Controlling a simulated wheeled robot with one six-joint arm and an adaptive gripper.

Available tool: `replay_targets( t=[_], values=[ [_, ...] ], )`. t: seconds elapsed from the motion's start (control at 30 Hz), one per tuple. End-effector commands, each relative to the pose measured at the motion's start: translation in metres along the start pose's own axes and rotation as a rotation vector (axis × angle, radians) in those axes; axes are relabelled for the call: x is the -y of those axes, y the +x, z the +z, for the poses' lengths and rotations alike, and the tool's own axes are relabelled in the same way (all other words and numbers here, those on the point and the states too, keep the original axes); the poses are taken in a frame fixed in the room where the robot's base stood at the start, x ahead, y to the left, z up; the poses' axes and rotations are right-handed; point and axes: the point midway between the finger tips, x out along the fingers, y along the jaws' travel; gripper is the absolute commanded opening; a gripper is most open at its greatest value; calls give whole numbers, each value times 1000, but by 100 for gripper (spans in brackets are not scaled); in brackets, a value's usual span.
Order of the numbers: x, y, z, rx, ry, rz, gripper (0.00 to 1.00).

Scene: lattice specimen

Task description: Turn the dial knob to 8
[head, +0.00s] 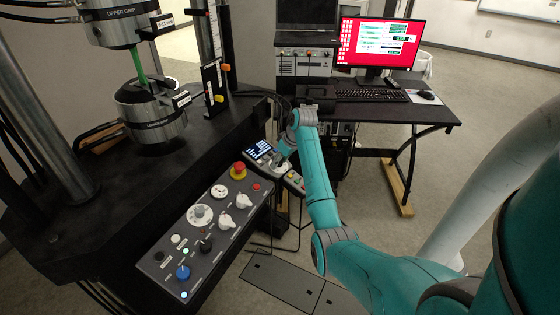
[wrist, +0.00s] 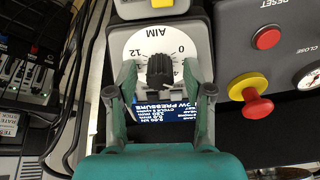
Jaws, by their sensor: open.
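The dial knob (wrist: 160,72) is black and ribbed, on a white round scale (wrist: 146,42) marked AIM. The numbers 0 and 12 show on the scale; I cannot see the 8 or make out the knob's pointer. My gripper (wrist: 159,68) is open, with one finger on each side of the knob. Small gaps seem to show between fingers and knob; contact is unclear. In the head view my gripper (head: 283,165) is over the small control box with a lit screen (head: 259,149), and hides the knob.
A red emergency button (wrist: 257,108) on a yellow base is right of the dial in the wrist view. The larger control panel (head: 215,250) with several knobs is left of my gripper in the head view. A desk (head: 420,113) with a monitor (head: 380,42) stands behind.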

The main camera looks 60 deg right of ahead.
Motion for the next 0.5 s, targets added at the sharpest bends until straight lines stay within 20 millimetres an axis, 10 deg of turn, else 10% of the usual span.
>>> replay_targets(
  t=[0.13,0.33,0.5],
  values=[
    [0,0,0,0,0,0,51],
    [0,0,0,0,0,0,4],
    [0,0,0,0,1,0,0]
  ],
)
